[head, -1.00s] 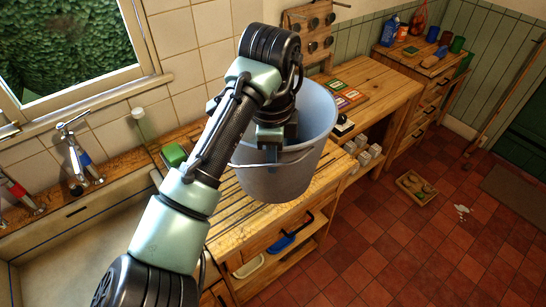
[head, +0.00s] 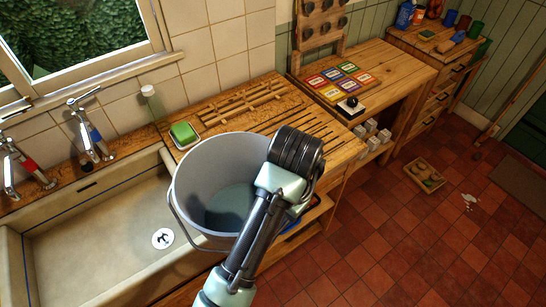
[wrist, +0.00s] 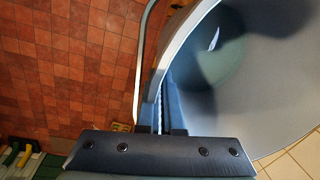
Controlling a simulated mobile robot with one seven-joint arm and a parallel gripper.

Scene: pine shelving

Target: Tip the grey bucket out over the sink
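The grey bucket (head: 200,180) hangs over the right end of the pale sink (head: 95,245) and partly over its right edge. Its mouth faces up and towards the head camera. A darker blue-grey round area shows inside; I cannot tell whether it is liquid or the bare bottom. In the wrist view my gripper (wrist: 162,112) is shut on the wall of the bucket (wrist: 270,95) at the rim. In the head view my wrist hides the fingers. The wire handle hangs down outside the bucket.
Two taps, one red-marked (head: 22,165) and one blue-marked (head: 92,130), stand behind the sink. A green sponge (head: 183,132) in a dish sits on the grooved wooden drainboard (head: 285,115). Coloured cards (head: 340,80) lie farther right. The sink's left part is clear.

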